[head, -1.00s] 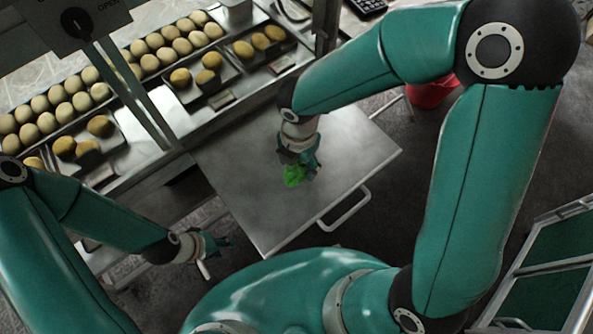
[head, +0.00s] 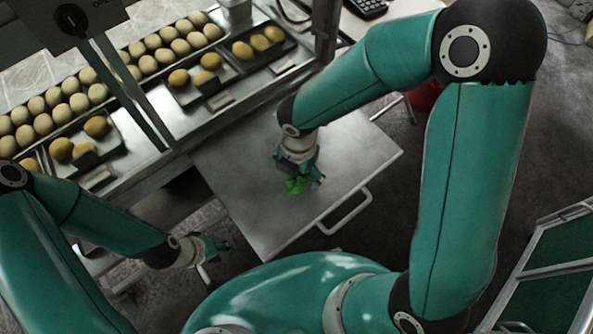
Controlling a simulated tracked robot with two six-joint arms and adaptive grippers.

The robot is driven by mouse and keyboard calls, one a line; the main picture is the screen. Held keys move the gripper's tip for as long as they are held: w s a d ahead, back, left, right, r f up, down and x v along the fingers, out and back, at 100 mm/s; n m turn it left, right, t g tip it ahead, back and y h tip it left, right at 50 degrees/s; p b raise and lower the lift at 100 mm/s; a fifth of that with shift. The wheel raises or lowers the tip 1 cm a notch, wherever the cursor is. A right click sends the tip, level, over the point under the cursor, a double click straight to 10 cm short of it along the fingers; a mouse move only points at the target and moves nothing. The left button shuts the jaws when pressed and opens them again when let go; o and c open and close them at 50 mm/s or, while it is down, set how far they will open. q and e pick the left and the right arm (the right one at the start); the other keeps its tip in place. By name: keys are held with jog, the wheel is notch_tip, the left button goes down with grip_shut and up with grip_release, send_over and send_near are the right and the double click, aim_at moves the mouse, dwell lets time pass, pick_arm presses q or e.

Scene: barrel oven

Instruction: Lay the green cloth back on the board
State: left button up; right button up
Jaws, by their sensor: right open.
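A small crumpled green cloth (head: 295,186) lies at the middle of the grey metal board (head: 245,205), which has a handle on its front right edge. My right gripper (head: 300,181) is right above the cloth with its fingers apart on either side of it. The gripper partly hides the cloth, and I cannot tell whether the fingers touch it. My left gripper (head: 222,247) is off the board's lower left side, away from the cloth. Its fingers are small and dark, and their opening is unclear.
A counter with rows of pale buns (head: 170,45) and trays of yellow buns (head: 258,42) runs along the back left. A dark control panel with a knob (head: 72,20) hangs at upper left. A green-panelled cart (head: 553,250) stands at right. The board around the cloth is bare.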

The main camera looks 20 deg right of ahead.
notch_tip(320, 180, up, 12)
jog(key=p, duration=0.3)
dwell(0.6)
